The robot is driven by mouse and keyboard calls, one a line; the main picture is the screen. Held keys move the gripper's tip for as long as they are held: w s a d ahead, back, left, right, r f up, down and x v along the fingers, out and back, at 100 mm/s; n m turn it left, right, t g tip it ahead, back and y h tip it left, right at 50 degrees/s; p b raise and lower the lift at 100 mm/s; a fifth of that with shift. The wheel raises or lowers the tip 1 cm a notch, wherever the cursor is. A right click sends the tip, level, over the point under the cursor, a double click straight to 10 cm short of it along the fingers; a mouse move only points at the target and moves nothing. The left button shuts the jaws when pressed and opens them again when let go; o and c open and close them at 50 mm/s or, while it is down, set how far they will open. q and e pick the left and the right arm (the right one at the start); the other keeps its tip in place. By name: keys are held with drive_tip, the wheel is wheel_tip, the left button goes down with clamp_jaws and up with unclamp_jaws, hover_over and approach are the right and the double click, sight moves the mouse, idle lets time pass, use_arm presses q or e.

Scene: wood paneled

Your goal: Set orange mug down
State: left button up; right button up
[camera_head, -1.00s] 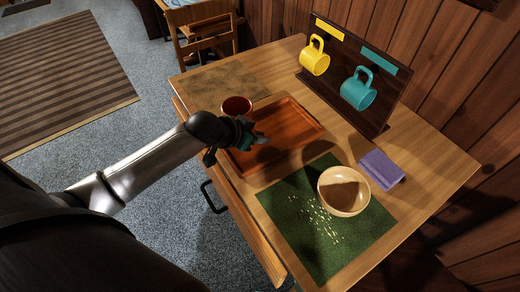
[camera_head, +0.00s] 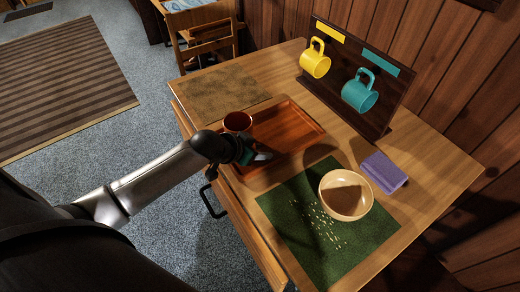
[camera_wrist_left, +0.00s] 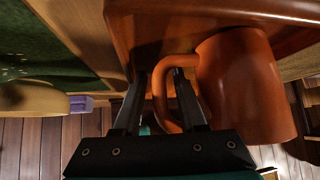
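The orange mug (camera_head: 238,122) is upright, or nearly so, at the left end of the reddish-brown wooden tray (camera_head: 305,114). I cannot tell whether its base touches the tray. My left gripper (camera_head: 262,155) is beside the mug on the near side, low over the tray. In the left wrist view the mug (camera_wrist_left: 245,90) fills the right half, and its handle (camera_wrist_left: 160,95) lies between the two fingers of the left gripper (camera_wrist_left: 160,78). One finger passes inside the handle loop; the fingers look closed on the handle. My right gripper is not in view.
A cream bowl (camera_head: 346,194) stands on a green mat (camera_head: 300,232), with a folded purple cloth (camera_head: 384,172) beside it. Yellow (camera_head: 315,62) and teal (camera_head: 359,95) mugs hang on a dark rack (camera_head: 385,112). A brown mat (camera_head: 215,92) lies clear beyond the tray.

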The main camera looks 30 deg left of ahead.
use_arm(q)
drive_tip(key=shift+o, duration=0.3)
drive_tip(key=shift+r, duration=0.15)
drive_tip(key=shift+s+r, duration=0.2)
drive_tip(key=p+v, duration=0.4)
drive_tip(key=v, duration=0.7)
drive_tip(key=shift+r, duration=0.2)
